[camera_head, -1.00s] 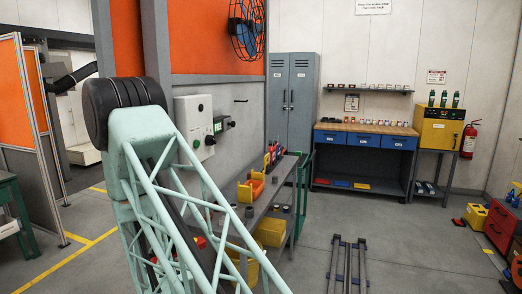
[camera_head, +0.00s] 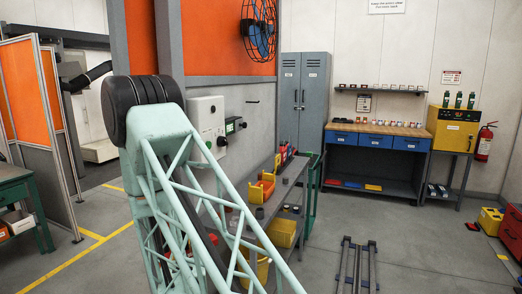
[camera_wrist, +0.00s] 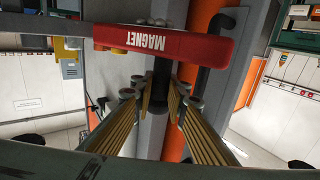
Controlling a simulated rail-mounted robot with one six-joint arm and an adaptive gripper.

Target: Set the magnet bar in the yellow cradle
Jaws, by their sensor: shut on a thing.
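In the wrist view the red magnet bar (camera_wrist: 165,42), marked MAGNET in white, lies across the top of the picture with its lettering upside down. My gripper (camera_wrist: 162,100) is shut on the dark stem under the bar, with its gold-ribbed fingers on both sides. In the head view my arm hides the gripper and bar. On the grey side bench, a small yellow upright piece (camera_head: 277,164) stands at the far end and a yellow-orange open bin (camera_head: 262,187) nearer. I cannot tell whether either is the yellow cradle.
The grey bench (camera_head: 285,198) runs along the wall, partly behind my arm. Yellow bins sit below its top. A workbench with blue drawers (camera_head: 376,141) and grey lockers (camera_head: 302,95) stand at the back. Floor rails (camera_head: 358,265) lie right of the bench; floor around them is clear.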

